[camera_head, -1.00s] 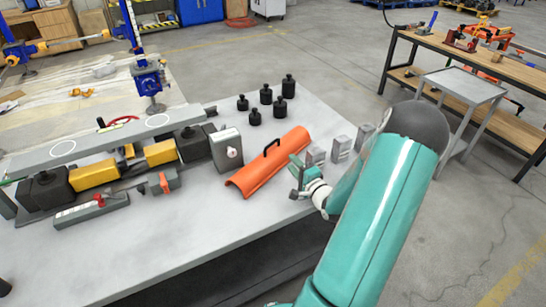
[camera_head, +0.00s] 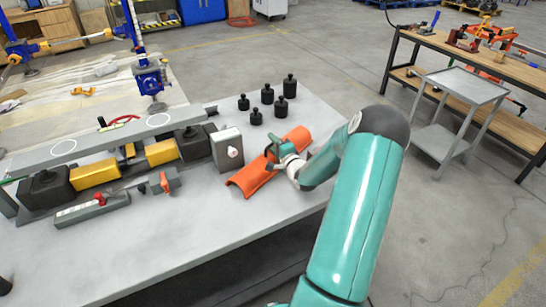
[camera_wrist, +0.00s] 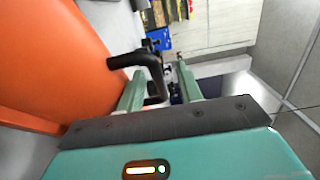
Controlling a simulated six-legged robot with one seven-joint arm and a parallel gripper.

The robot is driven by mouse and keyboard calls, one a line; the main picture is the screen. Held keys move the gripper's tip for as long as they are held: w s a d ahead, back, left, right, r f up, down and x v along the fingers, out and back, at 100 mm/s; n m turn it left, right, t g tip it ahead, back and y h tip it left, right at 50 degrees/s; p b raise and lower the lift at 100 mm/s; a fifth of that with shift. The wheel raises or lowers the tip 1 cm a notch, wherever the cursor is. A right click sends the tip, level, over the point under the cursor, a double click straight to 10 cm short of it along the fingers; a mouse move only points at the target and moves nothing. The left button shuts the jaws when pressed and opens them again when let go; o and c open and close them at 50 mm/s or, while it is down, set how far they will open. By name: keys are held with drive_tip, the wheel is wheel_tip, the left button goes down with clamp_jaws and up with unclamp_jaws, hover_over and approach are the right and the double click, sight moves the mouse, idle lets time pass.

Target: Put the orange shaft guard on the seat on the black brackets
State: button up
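The orange shaft guard (camera_head: 250,181), a half-round trough, lies on the grey table right of centre; my gripper hides its middle. My gripper (camera_head: 274,151) is over the guard at its black handle. In the wrist view, my gripper (camera_wrist: 160,68) has its fingers apart, with part of the bent black handle (camera_wrist: 148,61) between them, closer to the left finger. The guard (camera_wrist: 55,60) fills the left of that view. Black blocks (camera_head: 50,189), perhaps the black brackets, stand at the ends of a row at left with yellow parts (camera_head: 95,174) between.
A grey box (camera_head: 227,149) stands just left of the guard. Several black weights (camera_head: 255,117) stand behind it. A grey switch bar (camera_head: 92,210) and a small grey-red device (camera_head: 162,183) lie in front of the row. The table front is clear.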

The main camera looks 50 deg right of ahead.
drive_tip(key=shift+w, duration=0.15)
clamp_jaws()
drive_tip(key=shift+r, duration=0.1)
idle(1.2)
